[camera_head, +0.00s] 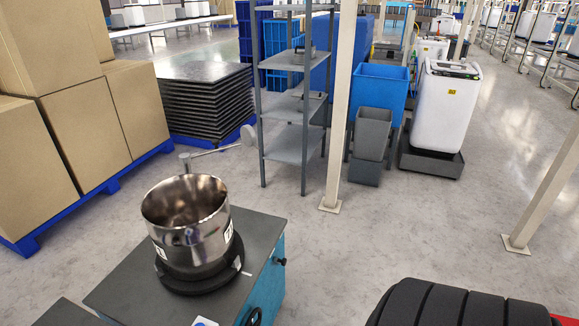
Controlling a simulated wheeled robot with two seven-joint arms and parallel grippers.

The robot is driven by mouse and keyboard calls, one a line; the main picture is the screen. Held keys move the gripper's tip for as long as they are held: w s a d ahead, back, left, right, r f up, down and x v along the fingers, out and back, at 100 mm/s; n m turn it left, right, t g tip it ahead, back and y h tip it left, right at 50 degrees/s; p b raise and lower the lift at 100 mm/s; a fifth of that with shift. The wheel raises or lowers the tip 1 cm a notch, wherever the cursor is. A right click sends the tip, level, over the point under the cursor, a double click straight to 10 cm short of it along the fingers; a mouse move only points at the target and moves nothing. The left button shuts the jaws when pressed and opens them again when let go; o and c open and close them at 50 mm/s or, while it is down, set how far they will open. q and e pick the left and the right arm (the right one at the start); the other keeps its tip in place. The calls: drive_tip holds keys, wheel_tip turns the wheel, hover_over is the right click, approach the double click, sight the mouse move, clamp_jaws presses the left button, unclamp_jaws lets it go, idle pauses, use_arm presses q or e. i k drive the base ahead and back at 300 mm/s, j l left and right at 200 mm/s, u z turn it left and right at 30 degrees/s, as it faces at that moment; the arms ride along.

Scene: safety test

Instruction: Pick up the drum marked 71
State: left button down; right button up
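A shiny metal drum (187,220), open at the top and looking empty, stands upright on a thick dark round base (200,277). The base rests on the dark top of a blue-sided bench (262,232) at the lower left. White labels with dark marks show on the drum's right side (228,233) and left side; they are too small to read surely. Neither of my grippers is in view, and nothing is seen touching the drum.
A grey lever (212,151) rises behind the drum. A cream post (342,110) and grey shelves (296,142) stand beyond the bench. Cardboard boxes (85,125) are at left. A black ribbed object (450,306) fills the lower right. Floor (390,225) right of the bench is clear.

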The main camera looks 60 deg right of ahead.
sight(187, 218)
drive_tip(key=z, duration=1)
drive_tip(key=i+l+u, duration=0.1)
drive_tip(key=l, duration=0.3)
drive_tip(key=i, duration=0.1)
